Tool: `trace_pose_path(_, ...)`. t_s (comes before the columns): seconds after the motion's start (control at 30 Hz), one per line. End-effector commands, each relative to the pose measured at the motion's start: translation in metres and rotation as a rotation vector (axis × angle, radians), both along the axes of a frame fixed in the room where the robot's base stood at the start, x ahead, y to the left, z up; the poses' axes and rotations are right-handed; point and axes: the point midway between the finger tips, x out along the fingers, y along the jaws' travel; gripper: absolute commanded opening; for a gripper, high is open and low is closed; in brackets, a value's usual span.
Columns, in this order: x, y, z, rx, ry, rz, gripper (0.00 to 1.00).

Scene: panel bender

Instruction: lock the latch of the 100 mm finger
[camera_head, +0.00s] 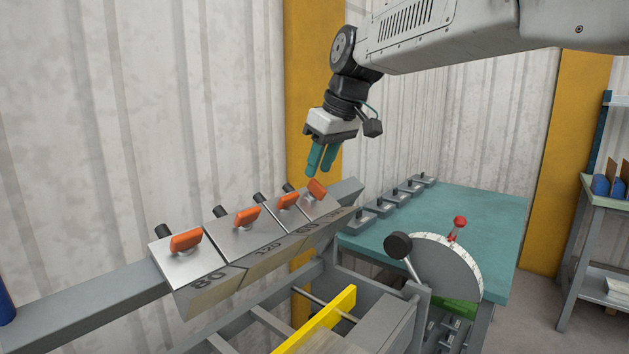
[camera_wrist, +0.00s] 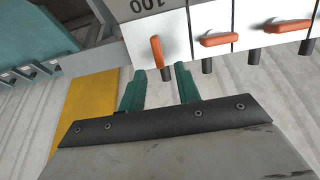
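The 100 mm finger is the rightmost metal block (camera_head: 320,208) on the beam in the head view. In the wrist view the 100 mm finger (camera_wrist: 167,22) shows its "100" mark upside down. Its orange latch (camera_head: 316,189) is turned crosswise to the latches on the neighbouring fingers; it also shows in the wrist view (camera_wrist: 156,51). My gripper (camera_head: 319,170) is just above this latch, pointing down. In the wrist view its teal fingers (camera_wrist: 159,72) are apart with nothing between them, and the latch lies just beyond the tips. I cannot tell whether they touch it.
Fingers marked 80 (camera_head: 190,262), 120 (camera_head: 246,236) and apparently 60 (camera_head: 287,215) stand to the left, with orange latches. A dial (camera_head: 447,265) with a black-knobbed lever (camera_head: 398,245) is in front.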

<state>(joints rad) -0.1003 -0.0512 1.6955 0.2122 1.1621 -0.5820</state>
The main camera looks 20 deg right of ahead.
Motion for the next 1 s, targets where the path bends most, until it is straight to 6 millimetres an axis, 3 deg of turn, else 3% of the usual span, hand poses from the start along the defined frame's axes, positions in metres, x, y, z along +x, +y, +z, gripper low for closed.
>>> trace_pose_path(0.1,0.006,0.005,-0.019,0.0,0.002,0.0,0.33)
trace_pose_path(0.3,0.012,0.009,-0.038,0.0,0.001,-0.002,0.33)
trace_pose_path(0.63,0.014,0.01,-0.042,0.0,0.0,-0.002,0.33)
trace_pose_path(0.73,0.014,0.01,-0.042,0.0,0.0,-0.002,0.05)
trace_pose_path(0.77,0.014,0.01,-0.042,0.0,0.0,-0.002,0.0)
trace_pose_path(1.0,0.014,0.01,-0.042,0.004,0.003,-0.011,0.0)
